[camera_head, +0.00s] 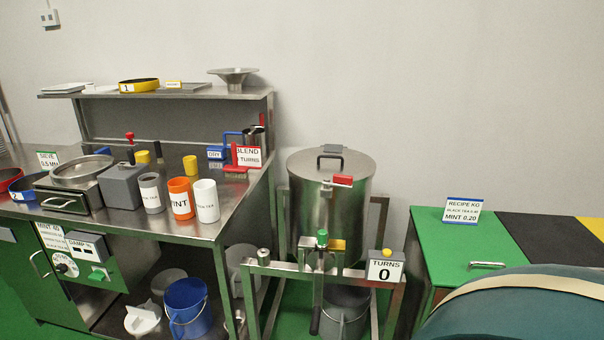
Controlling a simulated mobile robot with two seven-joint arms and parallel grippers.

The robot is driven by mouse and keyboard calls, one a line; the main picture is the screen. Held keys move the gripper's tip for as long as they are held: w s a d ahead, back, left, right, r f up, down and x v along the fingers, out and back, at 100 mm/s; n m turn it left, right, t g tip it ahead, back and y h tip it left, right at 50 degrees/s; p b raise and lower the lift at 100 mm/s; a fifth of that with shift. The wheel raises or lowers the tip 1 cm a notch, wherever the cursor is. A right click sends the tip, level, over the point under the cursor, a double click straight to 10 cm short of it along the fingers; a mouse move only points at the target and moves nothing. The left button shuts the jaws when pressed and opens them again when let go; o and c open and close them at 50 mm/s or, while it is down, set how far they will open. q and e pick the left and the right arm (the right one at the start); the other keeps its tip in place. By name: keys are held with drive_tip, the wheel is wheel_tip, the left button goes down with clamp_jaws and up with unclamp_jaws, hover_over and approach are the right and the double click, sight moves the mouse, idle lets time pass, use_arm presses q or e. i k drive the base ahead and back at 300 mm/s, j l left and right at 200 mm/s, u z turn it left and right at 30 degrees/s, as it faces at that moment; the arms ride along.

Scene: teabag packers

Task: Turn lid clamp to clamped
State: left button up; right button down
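A steel drum (306,218) stands upright in a metal frame right of the workbench. Its round lid (300,163) sits on top and has a dark loop handle (330,153). A small red-ended piece (342,180), which looks like the lid clamp, lies at the lid's front right edge. I cannot tell from here whether it grips the lid. A green knob (322,239) tops an upright part on the frame below it, and a dark-ended lever (316,319) hangs down there. Neither of my grippers is in view.
The frame (352,285) carries a "TURNS 0" sign (384,271) with a yellow knob. The steel workbench (224,215) at left holds cups, boxes and a sieve. A green-topped cabinet (450,247) stands at right. A grey bucket (347,303) stands under the drum.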

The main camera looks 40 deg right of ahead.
sight(342, 180)
drive_tip(key=z, duration=1.6)
